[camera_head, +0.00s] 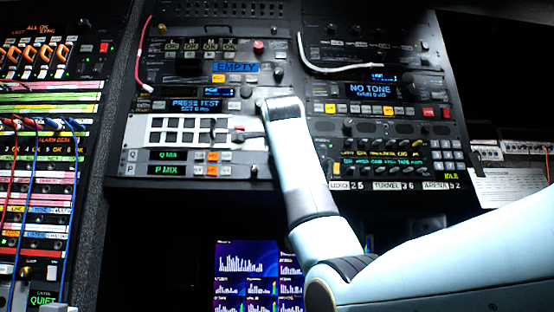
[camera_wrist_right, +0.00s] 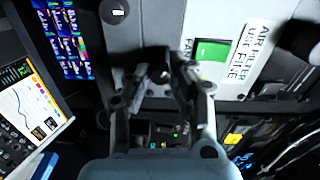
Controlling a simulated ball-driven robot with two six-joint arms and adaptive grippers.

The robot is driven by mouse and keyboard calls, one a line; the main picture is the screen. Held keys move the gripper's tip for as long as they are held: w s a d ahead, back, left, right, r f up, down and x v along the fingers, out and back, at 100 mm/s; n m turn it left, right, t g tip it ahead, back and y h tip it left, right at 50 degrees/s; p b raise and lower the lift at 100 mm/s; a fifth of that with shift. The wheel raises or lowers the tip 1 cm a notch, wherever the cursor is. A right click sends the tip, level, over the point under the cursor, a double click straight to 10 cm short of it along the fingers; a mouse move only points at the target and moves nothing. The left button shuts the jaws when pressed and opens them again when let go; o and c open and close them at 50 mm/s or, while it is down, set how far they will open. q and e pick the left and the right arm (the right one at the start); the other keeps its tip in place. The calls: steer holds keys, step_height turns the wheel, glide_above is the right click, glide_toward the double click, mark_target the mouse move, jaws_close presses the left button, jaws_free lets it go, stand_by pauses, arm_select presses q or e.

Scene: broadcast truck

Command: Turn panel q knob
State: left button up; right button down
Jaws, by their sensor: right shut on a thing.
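The panel q row, with a green "Q MIX" display (camera_head: 172,155) and small lit buttons, sits under a white key panel in the head view. My left gripper is in neither view.
Just below is the similar "P MIX" row (camera_head: 172,170) with its own dark knob (camera_head: 253,172). The white key panel (camera_head: 152,133) is close to the gripper. Patch cables (camera_head: 70,190) hang at the left. The wrist view shows a green fan switch (camera_wrist_right: 212,51).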

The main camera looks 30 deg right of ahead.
steer(key=m+b, duration=0.4)
steer(key=m, duration=0.7)
steer(key=shift+f+m, duration=0.1)
steer(key=shift+m, duration=0.2)
stand_by(0.4)
steer(key=c, duration=1.2)
jaws_free()
